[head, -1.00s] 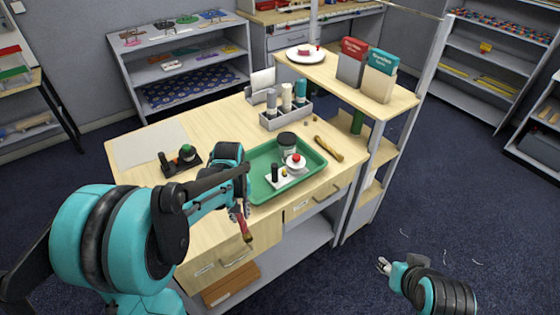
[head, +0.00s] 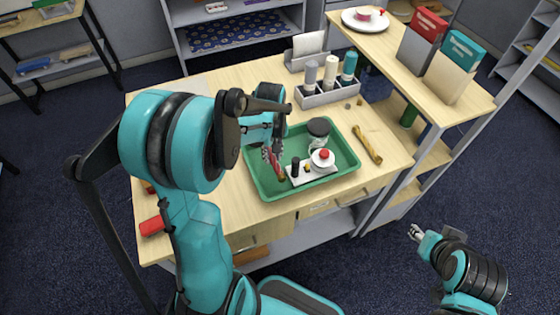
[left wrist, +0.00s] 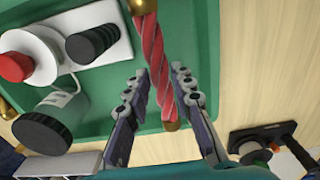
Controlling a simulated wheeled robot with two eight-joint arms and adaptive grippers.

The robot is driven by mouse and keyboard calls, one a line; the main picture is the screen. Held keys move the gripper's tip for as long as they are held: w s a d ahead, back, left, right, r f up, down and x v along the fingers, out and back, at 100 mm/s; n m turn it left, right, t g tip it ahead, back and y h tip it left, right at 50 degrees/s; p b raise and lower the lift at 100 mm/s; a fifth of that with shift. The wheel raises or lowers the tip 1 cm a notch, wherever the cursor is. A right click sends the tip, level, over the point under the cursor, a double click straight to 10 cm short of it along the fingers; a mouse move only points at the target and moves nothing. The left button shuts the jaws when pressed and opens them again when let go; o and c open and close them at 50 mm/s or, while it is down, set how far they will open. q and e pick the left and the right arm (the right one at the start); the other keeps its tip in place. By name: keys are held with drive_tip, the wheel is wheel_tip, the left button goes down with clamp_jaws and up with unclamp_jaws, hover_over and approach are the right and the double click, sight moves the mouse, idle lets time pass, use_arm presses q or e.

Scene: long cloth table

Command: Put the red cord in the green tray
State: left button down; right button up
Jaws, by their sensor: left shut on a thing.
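The red cord (head: 281,174) is a twisted red rope piece with gold ends. My left gripper (head: 272,152) is shut on it and holds it over the left part of the green tray (head: 345,148). In the left wrist view the cord (left wrist: 154,58) runs between the two fingers, with the tray (left wrist: 112,82) beneath. The cord's lower end is close to the tray floor; I cannot tell if it touches. My right gripper (head: 416,232) is empty, its small fingers apart, off to the right of the table.
In the tray stand a dark-lidded jar (head: 318,132) and a white block (head: 312,172) with a black peg and a red-topped piece. A grey bottle caddy (head: 330,96) stands behind. A shelf unit adjoins on the right.

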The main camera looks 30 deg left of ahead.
sight(273, 163)
use_arm(q)
drive_tip(key=shift+w+f, duration=0.1)
drive_tip(key=shift+f, duration=0.8)
wheel_tip(273, 163, down, 3)
drive_tip(key=shift+f+b, duration=0.1)
drive_tip(key=shift+b, duration=0.65)
drive_tip(key=shift+f, duration=0.1)
drive_tip(key=c, duration=1.3)
unclamp_jaws()
